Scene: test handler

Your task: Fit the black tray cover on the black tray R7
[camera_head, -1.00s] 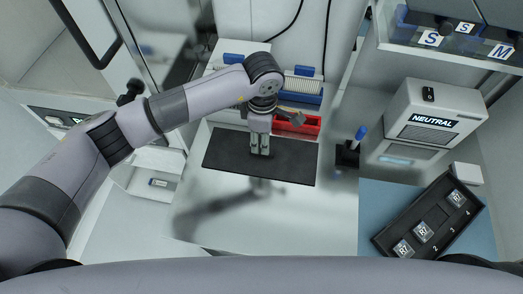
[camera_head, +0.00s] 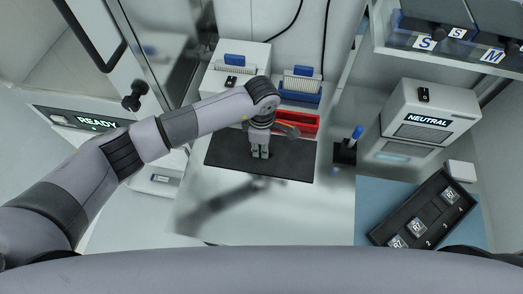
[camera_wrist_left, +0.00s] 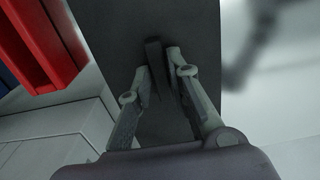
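The black tray cover (camera_head: 225,150) appears to be the flat dark plate on the pale worktop, with an upright dark grip (camera_wrist_left: 157,68) in the left wrist view. My left gripper (camera_head: 260,153) points down at the plate's middle. Its two fingers (camera_wrist_left: 160,62) flank the grip closely in the wrist view; whether they press on it cannot be told. The black tray R7 (camera_head: 400,222) lies slanted on a blue mat at the lower right, uncovered, with several R7-marked chips and numbered places. My right gripper is not in view.
A red bin (camera_head: 310,122) stands just behind the plate, with blue racks (camera_head: 302,92) beyond. A black holder with a blue-capped item (camera_head: 345,150) is right of the plate. A NEUTRAL machine (camera_head: 428,118) stands behind the tray. The worktop in front is clear.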

